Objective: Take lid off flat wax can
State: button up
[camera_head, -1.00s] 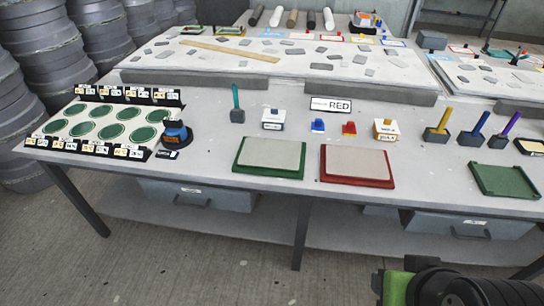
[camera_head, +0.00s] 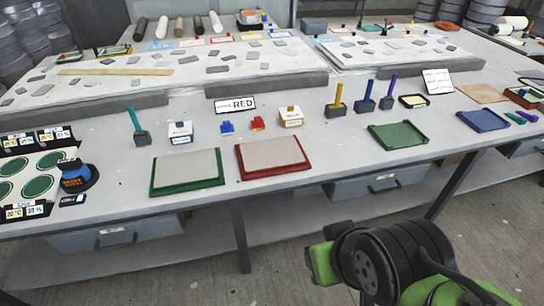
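I cannot pick out a flat wax can with certainty. A small dark, low container with a pale cream top (camera_head: 413,101) sits on the near table right of the upright-handled tools; it is too small to tell whether it is a can or has a lid. Part of my green and black arm (camera_head: 385,262) shows at the lower right, in front of the table's near edge. No gripper fingers can be made out, and the arm touches nothing on the table.
A blue and black item (camera_head: 77,178) stands at left. Clear tabletop lies along the front edge.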

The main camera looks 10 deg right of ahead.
aim_at(291, 112)
jog(key=i+l+u, duration=0.85)
jog(key=l+u, duration=0.15)
jog(key=l, duration=0.15)
jog(key=i+l+u, duration=0.2)
jog(key=l+u, duration=0.15)
jog(key=l, duration=0.15)
